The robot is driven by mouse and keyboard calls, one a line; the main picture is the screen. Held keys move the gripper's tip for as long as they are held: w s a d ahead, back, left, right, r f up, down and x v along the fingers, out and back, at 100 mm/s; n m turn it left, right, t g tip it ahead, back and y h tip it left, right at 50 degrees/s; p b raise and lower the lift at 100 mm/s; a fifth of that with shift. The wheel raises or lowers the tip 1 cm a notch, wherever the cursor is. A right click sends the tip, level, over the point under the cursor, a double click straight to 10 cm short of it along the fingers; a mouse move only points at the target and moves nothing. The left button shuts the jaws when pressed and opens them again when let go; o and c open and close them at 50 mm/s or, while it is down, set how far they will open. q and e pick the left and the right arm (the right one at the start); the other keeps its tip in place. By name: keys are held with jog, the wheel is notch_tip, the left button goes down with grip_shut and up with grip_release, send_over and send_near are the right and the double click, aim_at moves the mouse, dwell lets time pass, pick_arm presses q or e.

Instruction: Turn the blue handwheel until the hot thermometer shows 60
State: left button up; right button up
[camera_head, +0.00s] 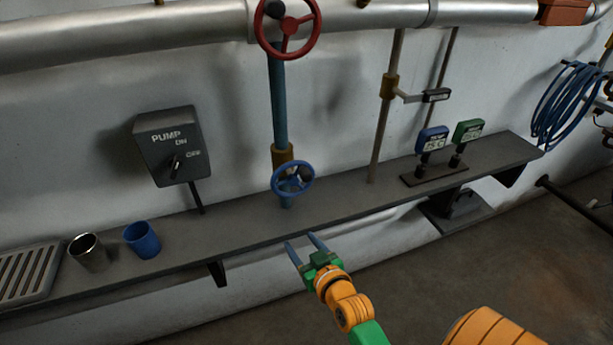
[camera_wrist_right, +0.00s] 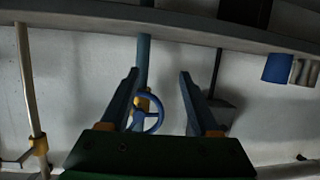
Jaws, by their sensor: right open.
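The blue handwheel (camera_head: 293,178) sits on a blue pipe just above the shelf in the head view. It also shows between the fingers in the right wrist view (camera_wrist_right: 148,114). My right gripper (camera_head: 304,243) is open and empty, below and in front of the shelf edge, apart from the wheel. Two small thermometers stand at the right on the shelf, one blue (camera_head: 432,138) and one green (camera_head: 467,131). The blue one seems to read 15 C; the green one's digits are too small to tell. I cannot tell from the picture which is the hot one. My left gripper is not in view.
A red handwheel (camera_head: 288,28) is higher on the same pipe. A pump switch box (camera_head: 167,146) is on the wall at left. A metal cup (camera_head: 88,252) and a blue cup (camera_head: 142,240) stand on the shelf (camera_head: 235,218). A thin pipe (camera_head: 386,120) rises right of the wheel.

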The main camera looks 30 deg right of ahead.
aim_at(308, 179)
jog(key=d+r+t+h, duration=0.2)
jog(key=d+r+t, duration=0.15)
jog(key=r, duration=1.05)
jog(key=shift+m, duration=0.4)
jog(key=x, duration=0.2)
jog(key=p+x, duration=0.1)
jog(key=x, duration=0.3)
jog(key=shift+w+d+f, duration=0.25)
jog(key=shift+w+d, duration=0.05)
jog(key=shift+d, duration=0.1)
jog(key=shift+s, duration=0.15)
grip_shut()
